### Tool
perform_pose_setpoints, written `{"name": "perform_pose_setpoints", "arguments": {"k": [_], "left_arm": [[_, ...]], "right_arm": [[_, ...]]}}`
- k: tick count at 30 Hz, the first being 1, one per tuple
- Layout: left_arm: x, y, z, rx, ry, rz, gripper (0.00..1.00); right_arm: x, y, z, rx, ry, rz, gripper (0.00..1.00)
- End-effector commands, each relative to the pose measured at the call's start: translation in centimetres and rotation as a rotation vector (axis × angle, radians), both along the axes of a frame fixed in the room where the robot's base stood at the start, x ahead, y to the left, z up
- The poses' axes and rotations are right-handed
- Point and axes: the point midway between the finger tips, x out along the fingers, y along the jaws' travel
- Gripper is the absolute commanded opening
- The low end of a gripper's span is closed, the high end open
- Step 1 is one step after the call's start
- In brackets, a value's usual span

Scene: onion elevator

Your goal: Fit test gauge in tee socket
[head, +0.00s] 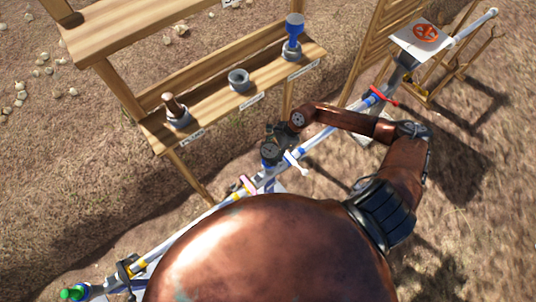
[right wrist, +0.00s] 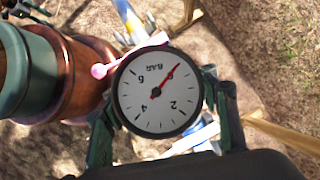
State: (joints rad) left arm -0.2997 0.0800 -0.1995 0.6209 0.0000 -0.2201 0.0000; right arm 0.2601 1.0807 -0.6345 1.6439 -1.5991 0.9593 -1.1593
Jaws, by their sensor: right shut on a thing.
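The test gauge (right wrist: 158,92) has a round white dial, black rim and red needle, with BAR upside down in the right wrist view. My right gripper (head: 277,137) is shut on it, with a dark green finger on each side of the dial. In the head view the gauge (head: 269,151) is a small dark round form over the pipe run (head: 325,137). The tee socket cannot be made out, and whether the gauge touches the pipe cannot be told. My left gripper is not in view.
A white-handled valve (head: 295,161) is right of the gauge.

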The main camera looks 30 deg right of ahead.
Motion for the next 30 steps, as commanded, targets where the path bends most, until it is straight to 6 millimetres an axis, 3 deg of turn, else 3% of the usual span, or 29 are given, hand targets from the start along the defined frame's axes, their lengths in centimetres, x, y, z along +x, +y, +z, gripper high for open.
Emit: {"name": "perform_pose_setpoints", "arguments": {"k": [12,13,24,30], "left_arm": [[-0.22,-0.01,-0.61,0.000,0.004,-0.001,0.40],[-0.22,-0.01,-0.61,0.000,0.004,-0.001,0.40],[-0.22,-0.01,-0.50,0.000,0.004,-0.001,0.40],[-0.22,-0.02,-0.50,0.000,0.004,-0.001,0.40]], "right_arm": [[0.03,0.00,-0.60,0.000,-0.001,0.000,0.00],[0.00,-0.02,-0.65,0.000,0.000,0.000,0.45],[0.01,-0.02,-0.49,0.000,-0.001,0.000,0.70],[0.01,-0.02,-0.50,0.000,-0.001,-0.001,0.72]]}}
